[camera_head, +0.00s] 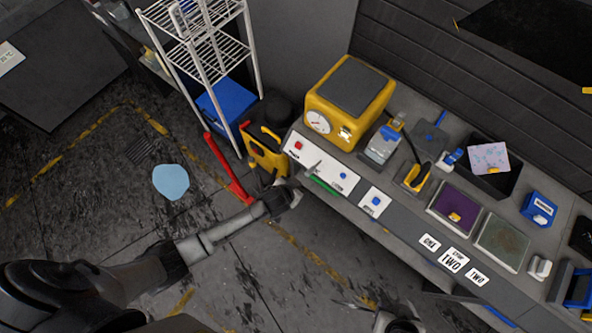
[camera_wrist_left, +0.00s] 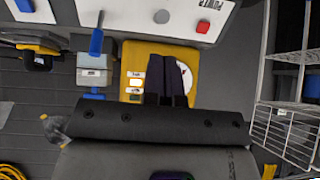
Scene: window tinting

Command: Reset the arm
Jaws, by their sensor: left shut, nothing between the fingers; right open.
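My left arm reaches in from the left in the head view. Its gripper (camera_head: 297,192) is over the floor beside the front edge of the workbench (camera_head: 402,238), near the white button panel (camera_head: 325,164). In the left wrist view, the dark fingers of this gripper (camera_wrist_left: 170,72) are together with nothing held, seen against the yellow machine (camera_wrist_left: 150,54). My right gripper (camera_head: 398,316) is open at the bottom edge of the head view, in front of the bench. Only its end shows there, and I see nothing in it.
A yellow machine with a dial (camera_head: 378,107) stands on the bench. Film pads, a squeegee and blue tools lie along it. A white wire rack (camera_head: 205,60) and a yellow bucket (camera_head: 264,148) stand at its left. The floor at left is mostly clear, with a light-blue patch (camera_head: 171,182).

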